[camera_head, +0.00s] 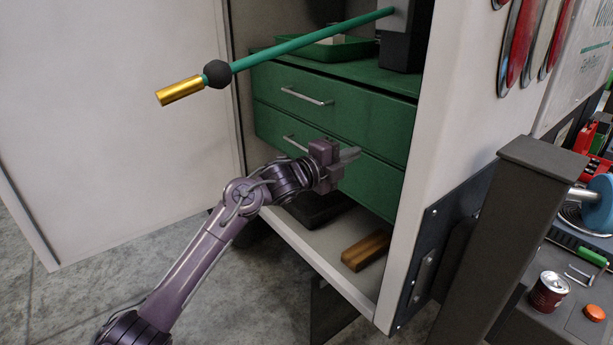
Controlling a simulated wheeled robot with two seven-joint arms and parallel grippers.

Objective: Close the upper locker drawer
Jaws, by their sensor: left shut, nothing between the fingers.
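Two green drawers with silver bar handles sit inside the white locker (415,160). The upper drawer (355,115) has its handle (306,96) clear of my arm. The lower drawer (275,124) is below it, and its handle (297,144) is partly covered by my gripper. Both fronts look roughly level with each other; I cannot tell how far either stands out. My left gripper (350,155) is shut and empty, in front of the lower drawer, below the upper drawer; contact is unclear. My right gripper is not in view.
The locker door (110,110) stands open at left. A green rod with a gold tip (180,91) crosses above the drawers. A wooden block (366,250) lies on the locker floor. A dark post (490,240) and a can (549,291) are at right.

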